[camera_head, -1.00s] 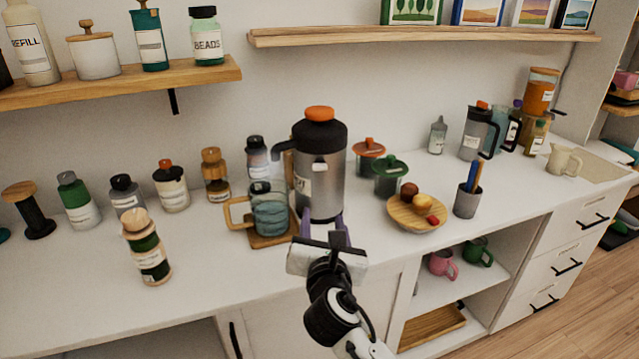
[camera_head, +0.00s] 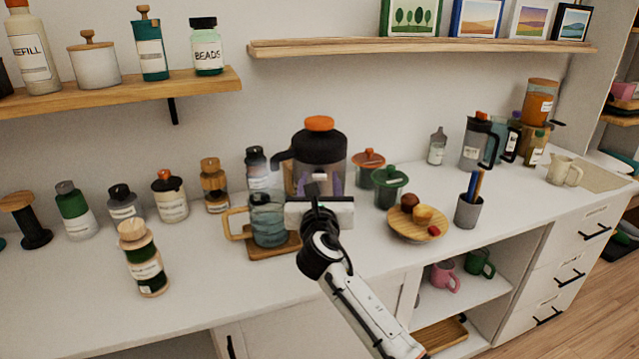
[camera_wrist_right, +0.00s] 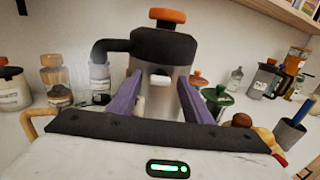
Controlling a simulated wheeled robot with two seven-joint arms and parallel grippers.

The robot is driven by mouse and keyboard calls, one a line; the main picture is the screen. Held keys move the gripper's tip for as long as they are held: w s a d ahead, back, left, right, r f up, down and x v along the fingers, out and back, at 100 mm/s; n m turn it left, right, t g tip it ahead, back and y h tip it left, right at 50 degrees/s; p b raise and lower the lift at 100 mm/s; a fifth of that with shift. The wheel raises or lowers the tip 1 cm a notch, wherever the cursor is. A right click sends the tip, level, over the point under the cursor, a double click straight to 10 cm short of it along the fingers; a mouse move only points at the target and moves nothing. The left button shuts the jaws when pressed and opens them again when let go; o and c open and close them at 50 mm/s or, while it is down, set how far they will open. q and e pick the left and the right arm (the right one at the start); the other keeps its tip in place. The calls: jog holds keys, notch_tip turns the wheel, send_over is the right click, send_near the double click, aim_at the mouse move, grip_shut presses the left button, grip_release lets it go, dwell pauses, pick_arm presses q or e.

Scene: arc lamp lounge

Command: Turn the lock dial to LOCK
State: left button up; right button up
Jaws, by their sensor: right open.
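A steel jug with a black top (camera_head: 320,148) and an orange cap (camera_head: 319,123) stands on the counter. In the right wrist view the jug (camera_wrist_right: 165,48), its cap (camera_wrist_right: 168,15) and a small pale piece on its front (camera_wrist_right: 159,78) are straight ahead. I cannot tell which part is the lock dial, and no LOCK mark is readable. My right gripper (camera_head: 321,183) is open in front of the jug. Its purple fingers (camera_wrist_right: 158,92) stand apart to either side of the jug's front; contact is unclear. The gripper hides the jug's lower body in the head view. My left gripper is out of view.
A glass mug (camera_head: 268,220) on a wooden coaster (camera_head: 272,246) stands close left of my right gripper. Green (camera_head: 387,188) and orange-lidded (camera_head: 368,165) pots and a wooden plate (camera_head: 418,230) stand right. Bottles line the counter's left. The counter front left is mostly clear.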

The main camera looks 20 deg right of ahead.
jog(key=c, duration=1.1)
jog(key=shift+o, duration=0.2)
